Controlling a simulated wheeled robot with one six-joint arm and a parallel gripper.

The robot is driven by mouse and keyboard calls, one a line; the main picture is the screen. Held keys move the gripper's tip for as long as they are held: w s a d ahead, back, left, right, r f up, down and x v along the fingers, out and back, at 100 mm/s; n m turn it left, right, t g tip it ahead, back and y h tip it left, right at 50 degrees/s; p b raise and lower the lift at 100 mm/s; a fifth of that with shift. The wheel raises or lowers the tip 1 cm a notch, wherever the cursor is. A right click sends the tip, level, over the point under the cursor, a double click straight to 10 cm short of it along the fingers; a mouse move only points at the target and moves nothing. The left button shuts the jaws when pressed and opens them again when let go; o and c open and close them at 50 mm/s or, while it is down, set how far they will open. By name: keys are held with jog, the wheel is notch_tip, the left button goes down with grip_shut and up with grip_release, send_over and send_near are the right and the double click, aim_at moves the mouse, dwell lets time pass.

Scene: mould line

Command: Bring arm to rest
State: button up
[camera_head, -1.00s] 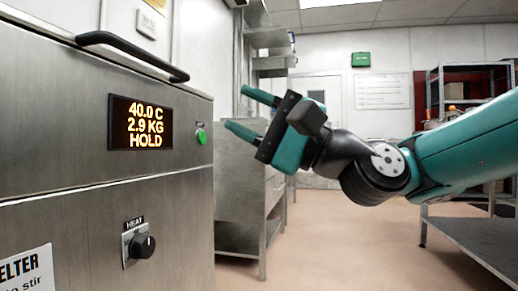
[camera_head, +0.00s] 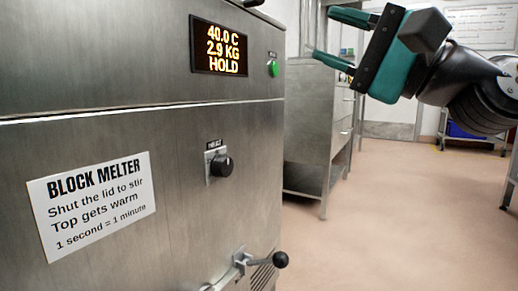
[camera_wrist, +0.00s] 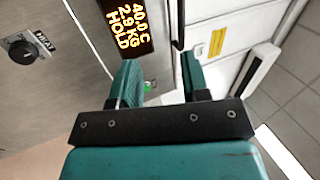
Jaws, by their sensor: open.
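My gripper (camera_head: 330,38) is at the upper right of the head view, its two teal fingers spread and pointing left toward the block melter. It is open, with nothing between the fingers. In the wrist view the gripper (camera_wrist: 157,80) is also empty, with the melter's lit display beyond its fingers. My dark wrist and arm run off the right edge of the head view. The steel block melter (camera_head: 120,125) fills the left side. Its display (camera_head: 219,46) reads 40.0 C, 2.9 KG, HOLD.
The melter front carries a green button (camera_head: 273,68), a black heat knob (camera_head: 221,166), a label (camera_head: 92,205) and a lever valve with a black ball (camera_head: 280,260). A steel cabinet (camera_head: 312,130) stands behind. Open floor (camera_head: 400,220) lies at right.

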jog(key=s+a+f+n+g+h+p, duration=0.4)
jog(key=f+n+g+h+p, duration=0.25)
jog(key=p, duration=0.65)
jog(key=s+d+f+n+g+h+p, duration=0.2)
jog(key=s+d+n+g+h+p, duration=0.5)
jog(key=s+p, duration=0.3)
notch_tip(320, 180, up, 36)
jog(key=t+h+p, duration=0.1)
jog(key=p, duration=3.4)
jog(key=shift+a+m, duration=0.25)
jog(key=shift+m, duration=0.1)
